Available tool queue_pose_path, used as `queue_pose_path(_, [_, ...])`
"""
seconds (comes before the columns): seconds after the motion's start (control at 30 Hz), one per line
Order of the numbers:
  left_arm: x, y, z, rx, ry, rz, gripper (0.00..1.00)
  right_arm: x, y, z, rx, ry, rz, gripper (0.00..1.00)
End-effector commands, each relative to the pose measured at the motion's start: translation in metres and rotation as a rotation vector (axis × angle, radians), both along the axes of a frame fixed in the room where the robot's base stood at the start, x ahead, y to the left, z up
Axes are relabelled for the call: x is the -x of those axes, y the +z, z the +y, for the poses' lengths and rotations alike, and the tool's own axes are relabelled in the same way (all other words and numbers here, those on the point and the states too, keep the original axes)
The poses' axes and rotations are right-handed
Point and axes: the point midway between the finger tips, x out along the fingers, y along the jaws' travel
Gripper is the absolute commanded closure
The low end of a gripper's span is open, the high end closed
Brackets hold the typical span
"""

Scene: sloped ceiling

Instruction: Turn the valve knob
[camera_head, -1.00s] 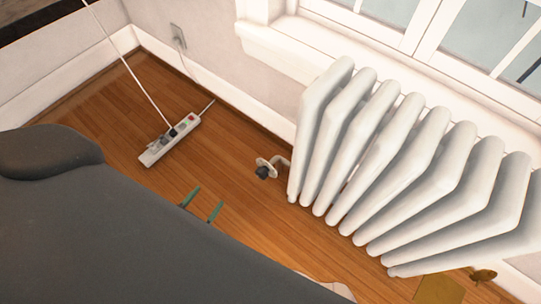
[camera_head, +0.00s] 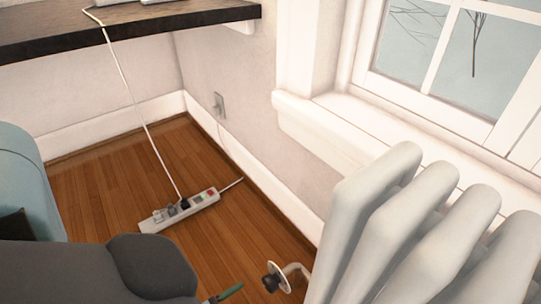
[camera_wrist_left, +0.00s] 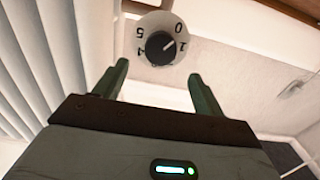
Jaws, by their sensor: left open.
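The valve knob (camera_head: 273,278) is dark, on a round white dial, at the end of a pipe by the radiator's near left side. In the left wrist view the knob (camera_wrist_left: 160,46) sits just beyond the fingertips, roughly centred between them. Its white pointer line slants up and right, toward the 0 and 1 marks; 4 and 5 show on the left. My left gripper (camera_wrist_left: 158,80) is open and empty, its green fingers apart, with no visible contact with the dial. In the head view one green fingertip (camera_head: 231,292) shows just left of the knob. My right gripper is not in view.
The white ribbed radiator (camera_head: 380,225) fills the lower right, under the window sill (camera_head: 320,130). A power strip (camera_head: 180,211) with plugs and cord lies on the wooden floor (camera_head: 95,195). A dark shelf or tabletop (camera_head: 130,30) crosses the upper left.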

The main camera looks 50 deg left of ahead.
Motion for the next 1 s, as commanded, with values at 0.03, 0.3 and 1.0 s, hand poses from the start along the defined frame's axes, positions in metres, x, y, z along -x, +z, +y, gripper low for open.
queue_pose_path(0.03, [0.0, 0.001, 0.0, 0.0, 0.0, 0.0, 0.3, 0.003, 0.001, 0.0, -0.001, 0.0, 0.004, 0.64])
queue_pose_path(0.3, [-0.025, 0.001, -0.002, 0.001, 0.0, -0.003, 0.3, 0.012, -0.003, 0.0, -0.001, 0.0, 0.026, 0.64])
queue_pose_path(1.0, [-0.078, 0.001, -0.006, 0.001, 0.0, 0.001, 0.3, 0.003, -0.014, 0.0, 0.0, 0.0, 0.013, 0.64])
